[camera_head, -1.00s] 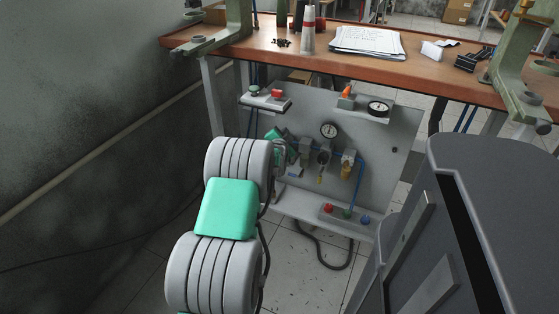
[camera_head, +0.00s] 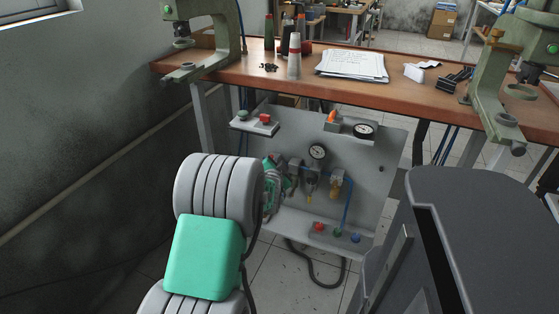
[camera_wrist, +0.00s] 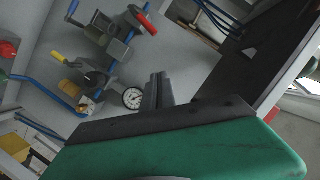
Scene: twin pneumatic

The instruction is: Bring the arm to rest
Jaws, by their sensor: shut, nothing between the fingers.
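My gripper (camera_wrist: 158,92) shows in the wrist view as two dark grey fingers close together, shut and empty, beyond the green wrist housing. In the head view my grey and green arm reaches toward the grey pneumatic panel (camera_head: 385,190), and its links hide most of the gripper. In the wrist view the gauge (camera_wrist: 133,98) lies just left of the fingers. I cannot tell whether the fingers touch anything.
A wooden bench (camera_head: 290,72) with green presses, bottles and papers (camera_head: 352,65) stands above the panel. A small shelf with a red button (camera_head: 265,118) juts out at upper left. A dark grey cabinet-like body fills the right foreground. A wall is close on the left.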

